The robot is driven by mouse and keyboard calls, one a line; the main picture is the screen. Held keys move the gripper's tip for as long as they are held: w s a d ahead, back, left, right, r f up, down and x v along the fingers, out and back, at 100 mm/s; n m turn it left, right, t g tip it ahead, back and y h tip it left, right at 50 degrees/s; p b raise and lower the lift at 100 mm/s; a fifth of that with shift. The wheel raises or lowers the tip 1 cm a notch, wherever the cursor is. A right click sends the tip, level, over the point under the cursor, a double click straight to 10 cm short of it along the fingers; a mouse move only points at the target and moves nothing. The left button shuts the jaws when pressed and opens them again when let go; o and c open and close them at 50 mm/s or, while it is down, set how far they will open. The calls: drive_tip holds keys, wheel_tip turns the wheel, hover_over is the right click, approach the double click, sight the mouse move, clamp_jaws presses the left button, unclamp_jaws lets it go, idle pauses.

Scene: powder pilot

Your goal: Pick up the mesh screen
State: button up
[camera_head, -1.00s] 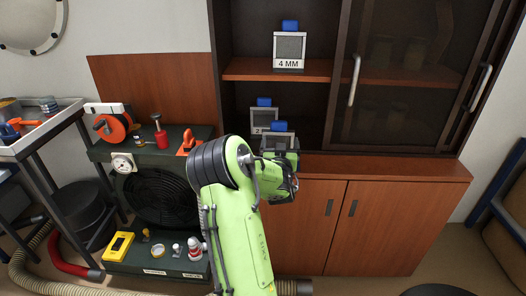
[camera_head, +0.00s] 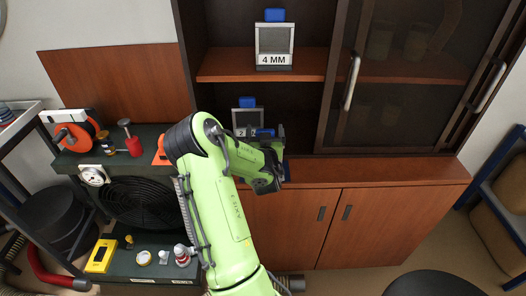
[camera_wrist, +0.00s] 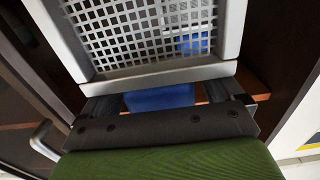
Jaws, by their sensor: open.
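A mesh screen (camera_wrist: 140,30) with a pale grey frame and a blue tab (camera_wrist: 160,98) fills the top of the wrist view. My gripper (camera_wrist: 160,92) is open, with the blue tab showing between its fingers; I cannot tell whether they touch it. In the head view my gripper (camera_head: 275,142) is at the lower shelf and hides most of this screen; a bit of blue (camera_head: 265,132) shows behind it. Another screen (camera_head: 245,118), partly hidden, stands behind on that shelf. A screen labelled 4 MM (camera_head: 274,45) stands upright on the upper shelf.
The cabinet's sliding glass door (camera_head: 390,85) with a handle is just right of the open shelves. A green bench (camera_head: 140,163) with a fan, gauge and orange reel is on the left. The cabinet top (camera_head: 370,170) at right is clear.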

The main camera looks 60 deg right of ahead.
drive_tip(key=shift+s+a, duration=0.1)
drive_tip(key=shift+a, duration=0.05)
drive_tip(key=shift+r, duration=0.1)
drive_tip(key=shift+c, duration=0.6)
drive_tip(key=c, duration=0.5)
clamp_jaws()
wheel_tip(320, 180, up, 10)
drive_tip(key=p, duration=0.8)
drive_tip(key=shift+p, duration=0.4)
